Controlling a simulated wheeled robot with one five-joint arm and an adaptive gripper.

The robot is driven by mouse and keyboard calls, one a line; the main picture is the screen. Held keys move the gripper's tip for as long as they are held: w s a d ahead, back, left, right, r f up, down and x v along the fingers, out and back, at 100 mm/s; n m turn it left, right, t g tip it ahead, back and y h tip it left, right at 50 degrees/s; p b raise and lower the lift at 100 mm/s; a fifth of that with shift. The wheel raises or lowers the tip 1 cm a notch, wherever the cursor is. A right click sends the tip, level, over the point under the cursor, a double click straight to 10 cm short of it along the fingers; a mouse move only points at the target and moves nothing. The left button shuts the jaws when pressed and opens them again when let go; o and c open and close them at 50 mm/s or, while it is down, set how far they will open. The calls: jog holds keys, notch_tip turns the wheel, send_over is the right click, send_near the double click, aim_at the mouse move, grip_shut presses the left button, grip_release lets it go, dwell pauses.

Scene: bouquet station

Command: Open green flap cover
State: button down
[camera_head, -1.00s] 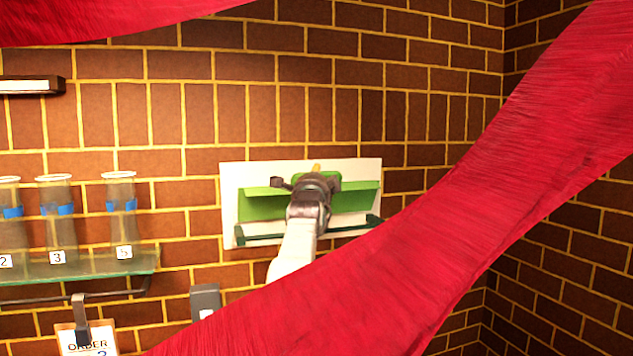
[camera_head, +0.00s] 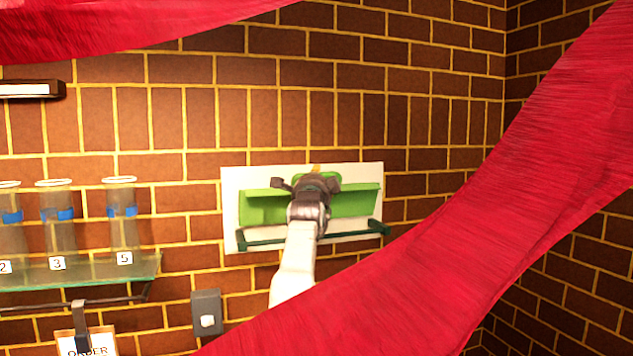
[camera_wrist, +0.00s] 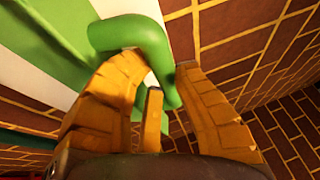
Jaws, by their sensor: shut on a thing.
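The green flap cover (camera_head: 262,206) sits on a white panel (camera_head: 230,190) fixed to the brick wall. Its face looks tilted relative to the panel, though how far is hard to tell. My gripper (camera_head: 312,180) is in front of the flap's middle and hides part of it. In the wrist view, a thick green bent handle (camera_wrist: 130,35) passes at the orange fingertips of my gripper (camera_wrist: 155,75), which are shut on it. Green and white parts of the flap and panel fill the left of that view.
A dark green bar (camera_head: 268,243) runs along the panel's lower edge. Red cloth (camera_head: 470,200) hangs across the right and lower front. A glass shelf (camera_head: 90,270) with numbered tubes is at left. A grey wall box (camera_head: 207,312) is below the panel.

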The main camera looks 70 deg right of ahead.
jog(key=shift+a+r, duration=0.2)
jog(key=shift+r, duration=0.3)
jog(key=c, duration=0.9)
grip_release()
jog(key=shift+s, duration=0.1)
jog(key=shift+f, duration=0.1)
jog(key=shift+f, duration=0.25)
